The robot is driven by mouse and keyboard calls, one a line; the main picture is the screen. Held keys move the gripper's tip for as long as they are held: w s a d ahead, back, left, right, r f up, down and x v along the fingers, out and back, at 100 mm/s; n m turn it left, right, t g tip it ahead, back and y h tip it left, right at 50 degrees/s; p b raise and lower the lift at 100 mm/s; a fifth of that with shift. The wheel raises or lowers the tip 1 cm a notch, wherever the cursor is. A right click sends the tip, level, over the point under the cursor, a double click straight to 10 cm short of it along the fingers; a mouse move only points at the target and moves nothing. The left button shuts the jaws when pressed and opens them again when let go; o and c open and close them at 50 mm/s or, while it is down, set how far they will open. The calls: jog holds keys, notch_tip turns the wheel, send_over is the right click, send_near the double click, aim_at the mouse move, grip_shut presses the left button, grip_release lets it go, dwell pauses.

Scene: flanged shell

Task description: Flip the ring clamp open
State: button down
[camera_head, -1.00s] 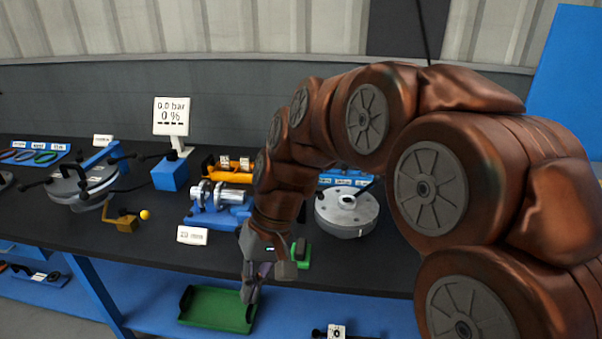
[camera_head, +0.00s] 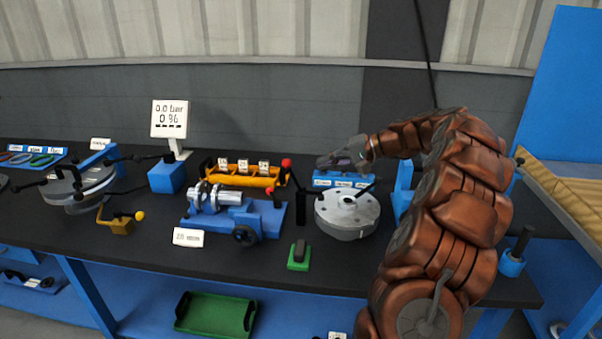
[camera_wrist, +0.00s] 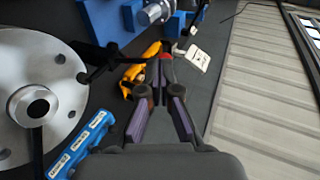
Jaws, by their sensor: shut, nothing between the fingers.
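My gripper (camera_head: 328,160) is above the back of the bench, over the small blue labelled rack (camera_head: 345,180) and behind the silver flanged disc (camera_head: 335,218). Its purple-padded fingers (camera_wrist: 161,100) are shut and empty, apart from everything. Silver ring-shaped parts (camera_head: 204,198) sit on a blue vise-like fixture (camera_head: 268,216) left of the gripper. A round silver flanged assembly (camera_head: 92,184) with black handles stands at the far left. I cannot tell for certain which part is the ring clamp.
A black lever with a red knob (camera_head: 287,163) stands up left of the disc. A yellow rack with labels (camera_head: 240,178) lies at the back. A green block (camera_head: 298,258) is near the front edge. A 0.0 bar display (camera_head: 169,118) stands behind.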

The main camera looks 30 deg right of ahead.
jog(key=d+t, duration=0.1)
jog(key=d, duration=0.5)
jog(key=shift+s+f+m+h, duration=0.3)
jog(key=shift+f+m+h, duration=0.05)
jog(key=shift+m+h, duration=0.05)
jog(key=p+x, duration=0.3)
jog(key=x, duration=1.1)
jog(key=shift+w+r, duration=0.15)
jog(key=shift+r, duration=0.05)
